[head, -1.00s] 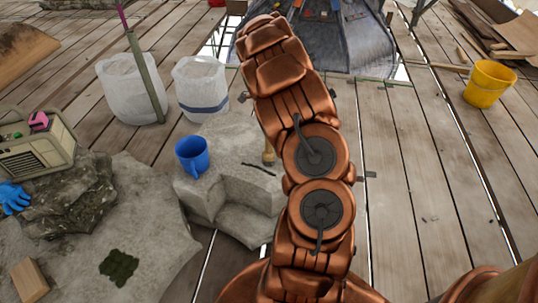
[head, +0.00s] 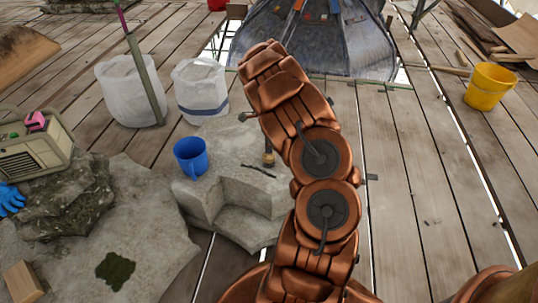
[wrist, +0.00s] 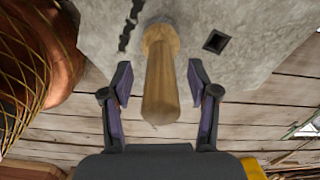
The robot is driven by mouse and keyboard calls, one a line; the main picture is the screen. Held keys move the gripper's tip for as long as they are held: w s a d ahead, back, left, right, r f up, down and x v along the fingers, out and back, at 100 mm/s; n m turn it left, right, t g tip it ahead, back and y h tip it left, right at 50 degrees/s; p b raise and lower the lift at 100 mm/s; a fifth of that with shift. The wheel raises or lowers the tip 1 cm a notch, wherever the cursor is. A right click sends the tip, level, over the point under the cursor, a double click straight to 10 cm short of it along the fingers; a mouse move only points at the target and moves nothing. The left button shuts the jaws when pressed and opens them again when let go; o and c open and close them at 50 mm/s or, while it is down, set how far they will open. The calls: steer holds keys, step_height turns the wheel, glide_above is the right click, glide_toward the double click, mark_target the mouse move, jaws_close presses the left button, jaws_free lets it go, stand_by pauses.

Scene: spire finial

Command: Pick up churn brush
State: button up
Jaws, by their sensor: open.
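The churn brush, seen as a pale wooden cylinder (wrist: 160,85), points toward the wrist camera from the grey stone block (wrist: 250,30). In the head view, a small part of what looks like the same brush (head: 268,158) shows on the stone block (head: 222,138) beside my arm. My gripper (wrist: 160,75) is open, with one dark finger on each side of the wooden cylinder and a visible gap on both sides in the picture. No contact shows. The brush's bristles cannot be made out. My gripper is hidden in the head view.
A blue mug (head: 191,157) and a thin dark strip (head: 258,171) lie on the block left of my arm. White sacks (head: 200,88) stand behind. A yellow bucket (head: 490,86) is far right. Plank floor (head: 420,190) on the right is mostly clear.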

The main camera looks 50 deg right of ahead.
steer(key=shift+r, duration=0.1)
steer(key=shift+c, duration=0.4)
jaws_close()
steer(key=shift+r, duration=0.1)
